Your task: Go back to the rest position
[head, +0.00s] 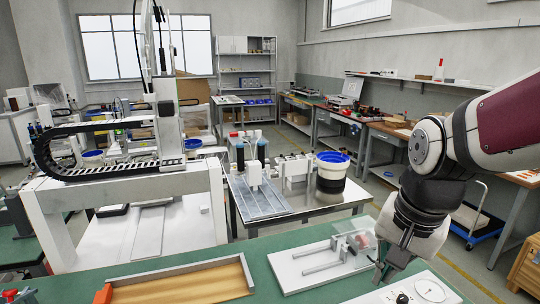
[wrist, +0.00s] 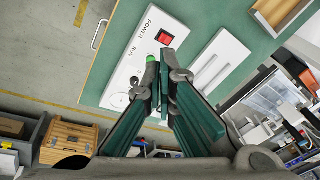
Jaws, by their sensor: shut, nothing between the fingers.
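My gripper (head: 385,277) hangs from my arm at the right of the head view, above the right end of the green table (head: 200,284). In the wrist view my gripper (wrist: 164,78) is shut with nothing between its fingers. Below it lies a white control panel (wrist: 140,72) marked POWER and RUN, with a red switch (wrist: 165,38) and a green button (wrist: 151,59). The fingertips appear over the panel close to the green button; I cannot tell whether they touch it. The panel (head: 425,287) also shows at the bottom right of the head view.
A white fixture plate (head: 300,272) with rails lies left of my gripper. A wooden-bottomed tray (head: 190,284) lies further left. A gantry machine (head: 130,190) stands at the left, and a metal table with a blue-rimmed bowl feeder (head: 332,175) stands behind.

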